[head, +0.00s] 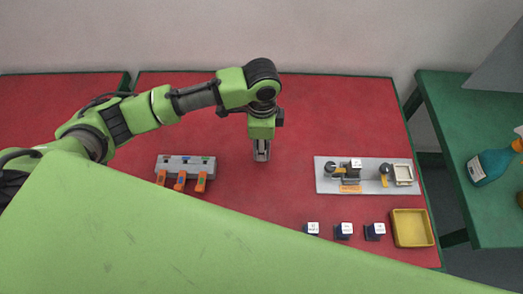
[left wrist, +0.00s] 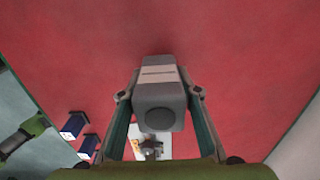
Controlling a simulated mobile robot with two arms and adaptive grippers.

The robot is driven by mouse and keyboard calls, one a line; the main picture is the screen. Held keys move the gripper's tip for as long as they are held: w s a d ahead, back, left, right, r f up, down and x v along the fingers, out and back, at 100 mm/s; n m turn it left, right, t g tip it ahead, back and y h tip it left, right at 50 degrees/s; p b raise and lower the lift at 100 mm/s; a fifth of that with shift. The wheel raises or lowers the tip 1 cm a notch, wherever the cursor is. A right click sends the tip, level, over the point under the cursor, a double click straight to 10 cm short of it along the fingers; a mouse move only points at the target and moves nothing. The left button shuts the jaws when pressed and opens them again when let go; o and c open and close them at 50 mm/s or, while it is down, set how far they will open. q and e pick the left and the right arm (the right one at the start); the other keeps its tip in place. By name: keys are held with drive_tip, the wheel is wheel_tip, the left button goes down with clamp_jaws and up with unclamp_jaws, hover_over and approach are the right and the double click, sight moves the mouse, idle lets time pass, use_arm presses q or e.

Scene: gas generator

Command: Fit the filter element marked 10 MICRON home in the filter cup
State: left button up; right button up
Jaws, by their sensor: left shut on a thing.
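My left gripper (head: 261,156) hangs over the middle of the red table, left of the grey panel. In the left wrist view its fingers (left wrist: 157,108) are shut on a grey block (left wrist: 158,92) with a pale label strip and a dark round end. The label is too small to read. Three dark blocks with white marked tops stand in a row at the front: left (head: 312,228), middle (head: 344,230) and right (head: 375,231). Their markings are not legible, and I cannot tell which thing is marked 10 MICRON. The filter cup cannot be told for sure. My right gripper is not in view.
The grey panel (head: 320,184) carries black fittings, a white-topped piece (head: 356,163) and a pale square frame (head: 403,174). A yellow tray (head: 411,242) stands front right. A grey rack (head: 187,159) with orange handles stands left. A teal bottle (head: 491,166) is on the green table.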

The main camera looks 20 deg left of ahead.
use_arm(q)
drive_tip(key=s+d+r, duration=0.6)
drive_tip(key=s+r, duration=0.3)
drive_tip(key=s, duration=0.3)
drive_tip(key=w+a+r+n, duration=0.4)
drive_tip(key=a+r+n, duration=0.2)
drive_tip(key=a+n, duration=0.5)
drive_tip(key=shift+w+a+r+n+b, duration=0.15)
drive_tip(key=shift+a+r+n+b, duration=0.3)
drive_tip(key=shift+n, duration=1.45)
drive_tip(key=shift+w, duration=0.1)
